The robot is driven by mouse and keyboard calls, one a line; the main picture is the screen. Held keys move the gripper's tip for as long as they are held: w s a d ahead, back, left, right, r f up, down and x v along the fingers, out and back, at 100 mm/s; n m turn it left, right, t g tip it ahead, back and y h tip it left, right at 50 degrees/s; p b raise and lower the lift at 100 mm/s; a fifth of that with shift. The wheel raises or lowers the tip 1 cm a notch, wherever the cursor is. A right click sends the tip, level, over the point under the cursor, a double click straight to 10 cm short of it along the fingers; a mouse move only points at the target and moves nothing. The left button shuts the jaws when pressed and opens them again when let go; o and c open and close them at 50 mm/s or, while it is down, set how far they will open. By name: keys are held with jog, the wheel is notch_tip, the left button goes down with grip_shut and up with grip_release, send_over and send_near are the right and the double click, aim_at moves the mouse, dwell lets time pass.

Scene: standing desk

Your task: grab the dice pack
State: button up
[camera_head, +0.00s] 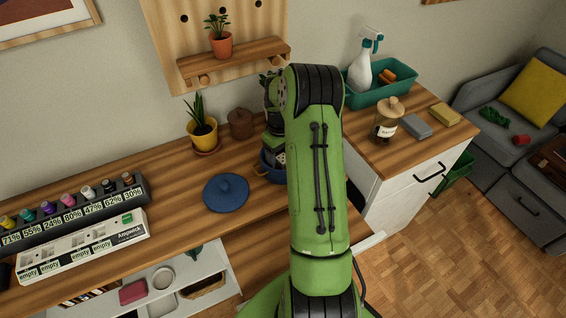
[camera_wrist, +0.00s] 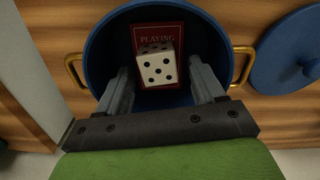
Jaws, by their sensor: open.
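The dice pack (camera_wrist: 173,14) is a dark red box marked "PLAYING", with a white black-dotted die face showing on it. I cannot tell whether the die is printed or separate. The pack stands inside a blue pot (camera_wrist: 98,45) with two brass handles. My gripper (camera_wrist: 160,72) is open, with one finger on each side of the die face, reaching into the pot. I cannot tell whether the fingers touch the pack. In the head view the pot (camera_head: 264,172) is partly hidden behind my green arm.
A blue lid (camera_head: 226,192) lies on the wooden desk left of the pot. A yellow plant pot (camera_head: 203,136) and a brown lidded jar (camera_head: 240,124) stand behind. A pegboard shelf (camera_head: 235,62) juts out above. A cabinet with a glass jar (camera_head: 385,125) is at right.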

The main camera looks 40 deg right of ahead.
jog(key=shift+r, duration=0.1)
jog(key=c, duration=1.1)
